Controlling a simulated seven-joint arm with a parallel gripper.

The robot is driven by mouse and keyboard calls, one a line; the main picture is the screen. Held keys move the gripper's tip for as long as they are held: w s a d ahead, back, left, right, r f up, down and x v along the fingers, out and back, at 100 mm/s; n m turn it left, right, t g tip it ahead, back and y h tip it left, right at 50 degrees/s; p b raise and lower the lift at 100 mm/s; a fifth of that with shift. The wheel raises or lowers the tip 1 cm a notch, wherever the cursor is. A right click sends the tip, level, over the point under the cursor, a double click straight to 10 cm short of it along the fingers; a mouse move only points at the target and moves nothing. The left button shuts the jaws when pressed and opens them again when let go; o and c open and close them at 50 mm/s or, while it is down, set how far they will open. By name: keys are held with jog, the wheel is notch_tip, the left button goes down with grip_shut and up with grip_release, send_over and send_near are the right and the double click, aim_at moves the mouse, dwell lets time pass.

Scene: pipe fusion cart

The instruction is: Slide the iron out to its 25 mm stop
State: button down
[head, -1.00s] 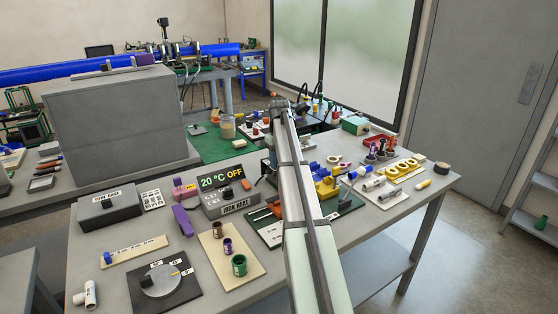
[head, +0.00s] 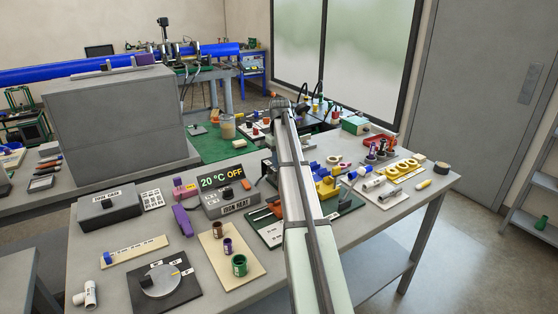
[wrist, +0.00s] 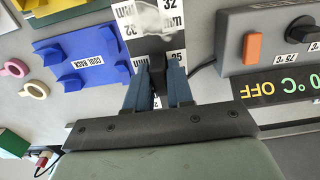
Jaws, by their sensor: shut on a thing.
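In the wrist view my gripper (wrist: 158,88) points at the station with white size labels (wrist: 172,18) reading 25 and 32 mm. Its two blue fingers are closed on a dark piece (wrist: 156,72) between the labels, which I take to be the iron's grip. Most of that piece is hidden by the fingers, and how far the iron is out cannot be read. In the head view my arm covers the gripper and the iron. The iron heat box (head: 232,200) shows 20 °C OFF; its display (wrist: 290,92) is upside down in the wrist view.
A blue cool rack (wrist: 85,60) lies left of the fingers in the wrist view, with the grey heat box close on the right. In the head view a dark tool mat (head: 270,232) lies beside my arm, and yellow clamps (head: 402,168) stand to the right.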

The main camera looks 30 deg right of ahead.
jog(key=s, duration=1)
jog(key=shift+s, duration=0.3)
jog(key=c, duration=1.1)
grip_release()
notch_tip(320, 180, up, 12)
